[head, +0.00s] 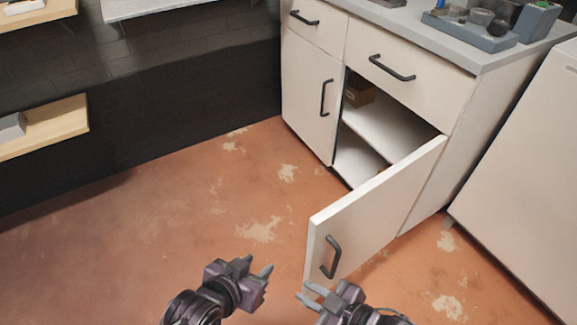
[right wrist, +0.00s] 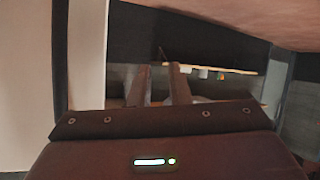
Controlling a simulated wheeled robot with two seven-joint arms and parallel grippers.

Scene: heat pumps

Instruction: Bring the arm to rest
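My left gripper (head: 258,265) is low in the middle of the head view, above the bare floor. Its two fingers are apart and nothing shows between them. My right gripper (head: 305,292) is just to its right, beside the lower edge of the open cabinet door (head: 375,205). I cannot tell whether it touches the door. In the right wrist view its two fingers (right wrist: 160,78) stand apart with an empty gap between them. The door's black handle (head: 332,257) is free, above and to the right of the right gripper.
The white cabinet (head: 312,90) stands open, with a brown box (head: 359,91) on its inner shelf (head: 385,128). A grey tray (head: 470,32) of items is on the counter. A white appliance (head: 530,170) stands at the right. The floor (head: 150,220) at left is clear.

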